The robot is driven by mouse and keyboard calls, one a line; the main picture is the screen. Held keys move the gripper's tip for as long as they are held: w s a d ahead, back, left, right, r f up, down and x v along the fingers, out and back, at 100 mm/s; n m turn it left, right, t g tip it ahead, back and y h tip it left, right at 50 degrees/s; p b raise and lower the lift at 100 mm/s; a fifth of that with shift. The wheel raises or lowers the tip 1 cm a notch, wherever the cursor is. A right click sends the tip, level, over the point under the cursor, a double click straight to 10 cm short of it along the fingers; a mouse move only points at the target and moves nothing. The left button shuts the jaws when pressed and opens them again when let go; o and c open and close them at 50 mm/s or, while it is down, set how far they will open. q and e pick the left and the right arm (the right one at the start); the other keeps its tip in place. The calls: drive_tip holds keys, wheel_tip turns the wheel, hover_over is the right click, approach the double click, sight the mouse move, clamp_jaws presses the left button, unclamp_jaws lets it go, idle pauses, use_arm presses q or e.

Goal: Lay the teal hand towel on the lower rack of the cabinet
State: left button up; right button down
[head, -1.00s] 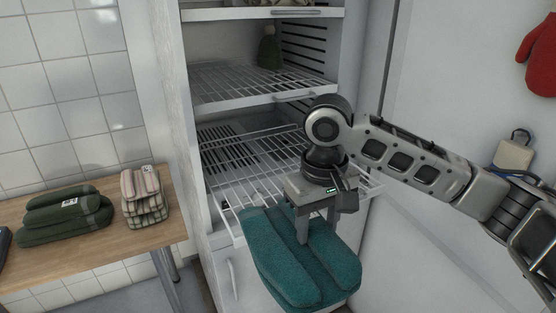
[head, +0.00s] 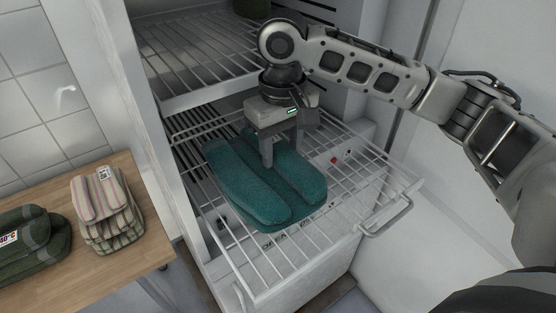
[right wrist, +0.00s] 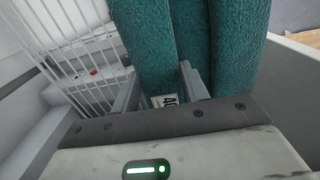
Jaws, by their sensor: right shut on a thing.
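The folded teal hand towel (head: 245,190) is over the pulled-out lower wire rack (head: 365,190) of the cabinet, inside the rack's outline. I cannot tell whether it rests on the wires or hangs just above them. My right gripper (head: 281,152) points down from above and is shut on the towel's middle fold. In the right wrist view the towel (right wrist: 235,40) runs between and past the fingers, and a white printed label (right wrist: 163,101) shows on it. My left gripper is not in view.
An upper wire rack (head: 190,50) sits above, inside the cabinet. A wooden table (head: 120,255) at left bears striped folded towels (head: 105,210) and dark green ones (head: 30,240). The lower rack's front and right parts are bare, with a handle (head: 387,217) at its front.

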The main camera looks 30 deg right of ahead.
drive_tip(key=shift+s+f, duration=0.15)
drive_tip(key=shift+f, duration=2.95)
drive_tip(key=shift+f, duration=0.1)
drive_tip(key=c, duration=0.7)
unclamp_jaws()
drive_tip(key=shift+c, duration=0.2)
wheel_tip(320, 180, up, 12)
drive_tip(key=shift+r, duration=0.1)
